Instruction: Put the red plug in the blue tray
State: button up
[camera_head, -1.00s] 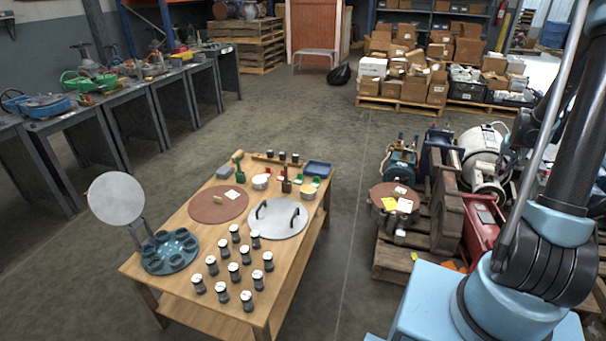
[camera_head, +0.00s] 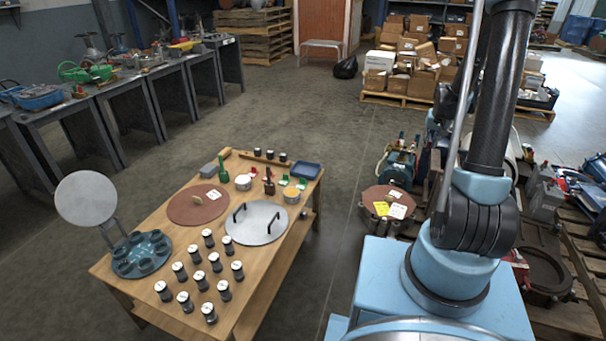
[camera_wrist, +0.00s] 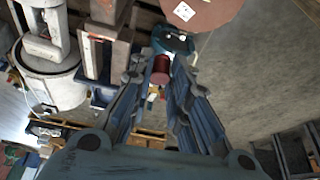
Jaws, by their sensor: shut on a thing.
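The red plug (camera_wrist: 160,70), a small dark red cylinder, is between the fingertips of my gripper (camera_wrist: 162,80) in the wrist view. The gripper is shut on it and holds it off the floor, away from the wooden table. The blue tray (camera_head: 306,171) lies at the far right corner of the wooden table in the head view and looks empty. My gripper is out of the head view. The tray cannot be made out for sure in the wrist view.
The wooden table (camera_head: 245,299) bears several dark jars with pale lids, a round metal lid (camera_head: 256,223), a brown disc (camera_head: 198,204) and a green-handled tool (camera_head: 223,168). Pallets with machinery (camera_head: 388,203) stand to its right.

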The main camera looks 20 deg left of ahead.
jog(key=w+a+f+n+y, duration=0.1)
jog(key=a+n, duration=0.1)
jog(key=a, duration=0.5)
jog(key=w+a+f+n, duration=0.1)
jog(key=w+a+n, duration=0.1)
jog(key=a, duration=0.5)
jog(key=s+a+f+n+g+y, duration=0.1)
jog(key=s+a+f+n, duration=0.2)
jog(key=a, duration=1)
jog(key=s+a+f+n+g+y, duration=0.1)
jog(key=s+a+f+n, duration=0.2)
jog(key=a, duration=1)
jog(key=s+a+f+n+g+y, duration=0.15)
jog(key=a+n, duration=0.35)
jog(key=a, duration=0.7)
jog(key=shift+s+a+f, duration=0.1)
jog(key=shift+s+f, duration=0.1)
jog(key=shift+f, duration=2.15)
jog(key=shift+s+a+f, duration=0.1)
jog(key=shift+s+f, duration=0.1)
jog(key=shift+f, duration=2.1)
jog(key=o, duration=0.7)
jog(key=shift+f, duration=0.1)
